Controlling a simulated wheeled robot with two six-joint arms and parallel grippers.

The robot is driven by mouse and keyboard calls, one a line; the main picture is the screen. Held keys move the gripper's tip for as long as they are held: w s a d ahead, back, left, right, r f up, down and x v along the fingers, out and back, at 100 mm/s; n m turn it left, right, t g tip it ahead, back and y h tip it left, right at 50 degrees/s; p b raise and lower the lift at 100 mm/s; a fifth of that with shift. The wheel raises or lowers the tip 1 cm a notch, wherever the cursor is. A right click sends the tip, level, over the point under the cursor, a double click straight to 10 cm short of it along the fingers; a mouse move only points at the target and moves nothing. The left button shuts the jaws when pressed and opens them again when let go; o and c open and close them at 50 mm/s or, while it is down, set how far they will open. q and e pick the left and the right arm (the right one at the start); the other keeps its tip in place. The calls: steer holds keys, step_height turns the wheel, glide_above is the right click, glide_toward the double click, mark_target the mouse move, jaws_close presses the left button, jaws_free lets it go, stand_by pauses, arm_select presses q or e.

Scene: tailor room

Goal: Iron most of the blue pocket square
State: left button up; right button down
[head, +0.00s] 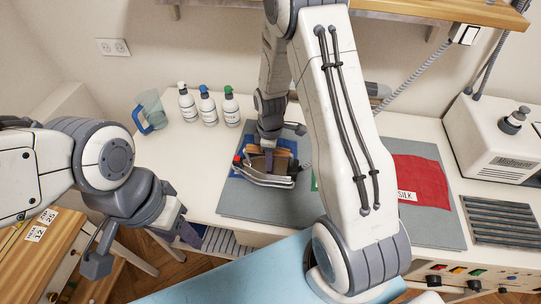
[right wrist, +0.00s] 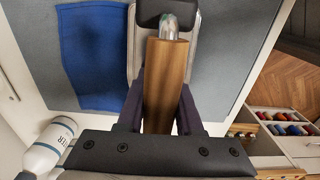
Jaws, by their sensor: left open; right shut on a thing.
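The blue pocket square (head: 284,147) lies flat on the grey ironing mat (head: 232,199), partly hidden by the iron and my right arm. It also shows in the right wrist view (right wrist: 93,60), left of the iron. My right gripper (head: 268,148) is shut on the wooden handle of the iron (head: 265,180). The handle (right wrist: 165,85) sits between its fingers in the right wrist view. The iron is at the near edge of the square; I cannot tell if its sole touches the cloth. My left gripper (head: 143,250) is open and empty, off the table's front left.
A red cloth (head: 421,182) with a SILK label lies right on the mat. Several spray bottles (head: 207,108) and a blue-handled jug (head: 151,112) stand behind left. A white steam station (head: 497,140) is at right. A wooden drawer unit (head: 30,245) stands left.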

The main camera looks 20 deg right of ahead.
steer(key=shift+s+a+r, duration=0.1)
steer(key=shift+s+a, duration=0.1)
steer(key=shift+s, duration=0.05)
stand_by(0.4)
steer(key=shift+w+d, duration=0.65)
steer(key=shift+w, duration=0.35)
steer(key=shift+w+d, duration=0.7)
steer(key=shift+w, duration=0.25)
steer(key=shift+w+d, duration=0.65)
steer(key=shift+w, duration=0.35)
steer(key=shift+w, duration=0.1)
steer(key=shift+w+d, duration=0.1)
steer(key=shift+d, duration=0.05)
steer(key=shift+w+d, duration=0.6)
steer(key=shift+w, duration=0.3)
steer(key=shift+w+d, duration=0.65)
steer(key=shift+w, duration=0.3)
steer(key=shift+w+d, duration=0.6)
steer(key=shift+w, duration=0.3)
steer(key=shift+r, duration=0.1)
